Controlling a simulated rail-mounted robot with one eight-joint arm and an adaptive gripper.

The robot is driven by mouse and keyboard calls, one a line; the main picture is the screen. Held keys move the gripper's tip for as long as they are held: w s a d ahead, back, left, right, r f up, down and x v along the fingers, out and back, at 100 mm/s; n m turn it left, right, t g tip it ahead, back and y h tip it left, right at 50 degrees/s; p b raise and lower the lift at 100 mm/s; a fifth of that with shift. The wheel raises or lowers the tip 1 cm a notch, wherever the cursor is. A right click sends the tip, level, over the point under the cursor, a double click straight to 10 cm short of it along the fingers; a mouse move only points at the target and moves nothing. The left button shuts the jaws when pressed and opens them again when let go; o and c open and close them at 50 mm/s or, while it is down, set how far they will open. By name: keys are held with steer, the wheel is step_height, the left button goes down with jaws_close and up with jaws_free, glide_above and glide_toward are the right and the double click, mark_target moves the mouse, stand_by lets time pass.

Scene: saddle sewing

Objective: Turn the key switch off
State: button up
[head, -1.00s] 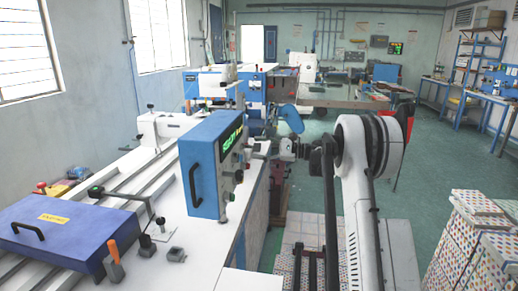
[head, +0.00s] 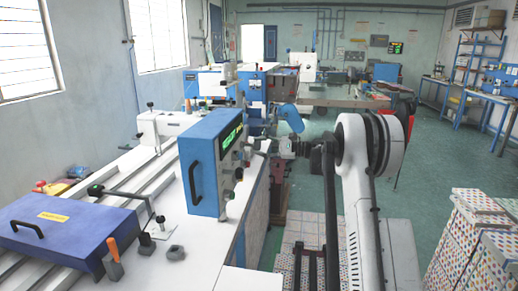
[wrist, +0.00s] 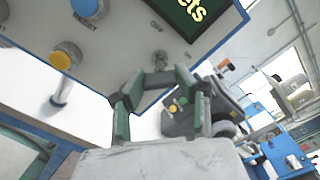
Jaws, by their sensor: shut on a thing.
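The blue control box (head: 207,185) stands on the white table in the head view, with a lit green display (head: 231,138) on its panel. The panel fills the upper part of the wrist view, with a blue button (wrist: 90,8) and a yellow button (wrist: 66,56). The key switch (wrist: 159,56) is a small grey part below the display in the wrist view. My gripper (wrist: 160,80) is at the key switch, its green-padded fingers on either side, shut on it. The key itself is mostly hidden by the fingertips. In the head view my gripper's fingertips are too small to make out.
A blue hinged cover (head: 60,232) lies on the table at the left, near an orange-handled lever (head: 113,255). Patterned boxes (head: 470,235) stand at the right. The green floor (head: 430,165) between is open.

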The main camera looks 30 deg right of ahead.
steer(key=n+b, duration=0.2)
steer(key=n, duration=0.2)
steer(key=shift+f, duration=0.1)
steer(key=n+b, duration=0.2)
steer(key=n, duration=0.2)
steer(key=shift+n, duration=0.4)
steer(key=n+b, duration=0.1)
steer(key=n, duration=0.3)
steer(key=shift+b, duration=0.35)
steer(key=shift+n+b, duration=0.35)
steer(key=shift+n, duration=1.65)
steer(key=shift+r, duration=0.2)
steer(key=o, duration=1.1)
steer(key=shift+o, duration=0.2)
steer(key=shift+s+d, duration=0.1)
steer(key=v, duration=1.1)
steer(key=shift+s+d, duration=0.25)
steer(key=shift+d, duration=0.1)
